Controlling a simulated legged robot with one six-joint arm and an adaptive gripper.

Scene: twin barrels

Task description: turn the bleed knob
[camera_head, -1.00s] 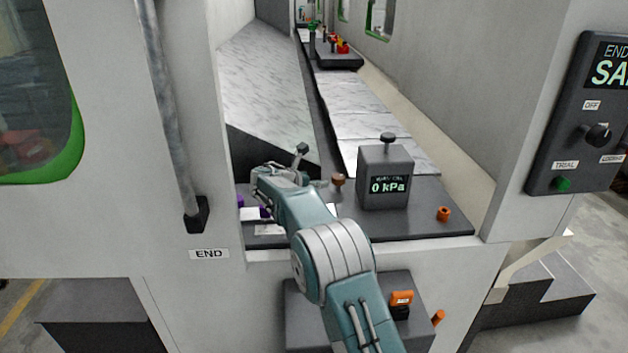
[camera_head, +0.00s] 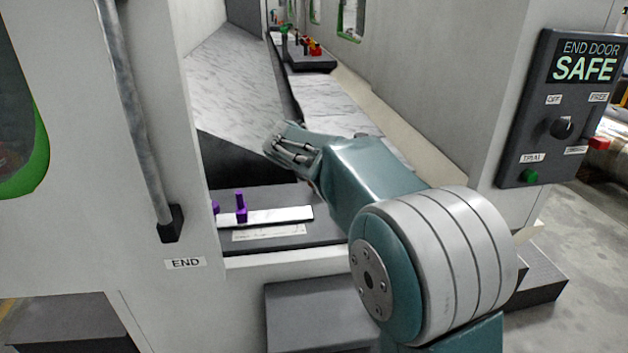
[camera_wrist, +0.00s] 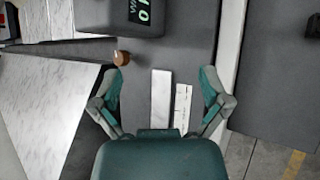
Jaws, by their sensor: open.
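A small brown round knob (camera_wrist: 122,58) stands on the dark grey shelf in the wrist view, beside the dark gauge box (camera_wrist: 115,12), which has a green-lit display. I cannot tell from any label whether this is the bleed knob. My gripper (camera_wrist: 162,78) is open and empty, fingers wide apart. The knob appears just beyond the tip of the left finger, outside the gap. In the head view my gripper (camera_head: 285,142) reaches in through the end opening. My arm hides the gauge box and the brown knob there.
Purple pegs (camera_head: 241,207) stand by a white strip (camera_head: 280,215) at the shelf's front left. A control panel (camera_head: 560,110) reading "END DOOR SAFE" is on the right wall. A vertical bar (camera_head: 135,110) runs down the left wall. Marble-patterned slabs (camera_head: 235,85) lie deeper inside.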

